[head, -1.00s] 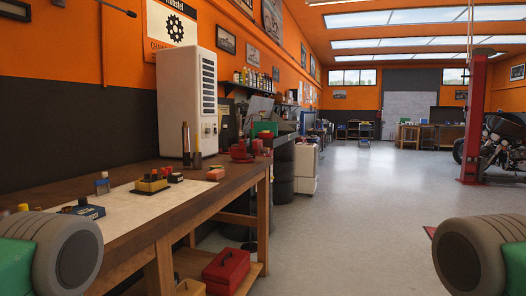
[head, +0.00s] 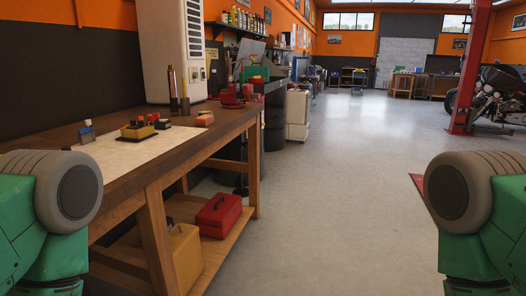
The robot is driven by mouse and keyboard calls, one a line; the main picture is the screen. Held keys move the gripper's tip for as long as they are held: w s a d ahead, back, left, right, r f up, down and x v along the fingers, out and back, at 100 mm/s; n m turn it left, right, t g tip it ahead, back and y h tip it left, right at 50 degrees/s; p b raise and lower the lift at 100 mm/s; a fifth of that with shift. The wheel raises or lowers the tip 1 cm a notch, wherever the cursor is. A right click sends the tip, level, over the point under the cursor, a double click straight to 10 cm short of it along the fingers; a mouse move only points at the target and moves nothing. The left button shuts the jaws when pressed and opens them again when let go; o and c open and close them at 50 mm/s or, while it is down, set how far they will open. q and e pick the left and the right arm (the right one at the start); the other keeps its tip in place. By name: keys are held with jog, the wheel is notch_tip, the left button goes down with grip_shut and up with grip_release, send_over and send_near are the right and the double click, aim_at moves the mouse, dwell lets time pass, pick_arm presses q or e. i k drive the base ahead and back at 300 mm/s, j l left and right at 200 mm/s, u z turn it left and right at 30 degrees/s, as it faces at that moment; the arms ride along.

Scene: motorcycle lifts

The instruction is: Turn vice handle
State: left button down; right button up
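A red object that looks like the vice (head: 232,98) sits near the far right end of the wooden workbench (head: 130,180), in the left half of the head view. It is small at this distance, and I cannot make out its handle clearly. Only green and grey links of my two arms show, at the lower left and lower right edges. Neither gripper is in the picture, and no part of my arms touches the bench items.
Small tools stand on the bench by a tall white cabinet (head: 173,50). A red toolbox (head: 222,215) and a yellow box (head: 186,258) sit on its lower shelf. Open grey floor (head: 340,200) lies right of the bench. A red lift post (head: 468,75) and motorcycle (head: 490,95) are farther right.

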aim_at(254, 96)
jog(key=i+l+z, duration=0.1)
jog(key=i+z, duration=0.4)
jog(key=i, duration=1.25)
jog(key=i+l+u, duration=0.1)
jog(key=i+u, duration=0.35)
jog(key=i+l+u, duration=0.25)
jog(key=i+u, duration=0.2)
jog(key=i+l+u, duration=0.4)
jog(key=i+l, duration=0.05)
jog(key=i, duration=0.05)
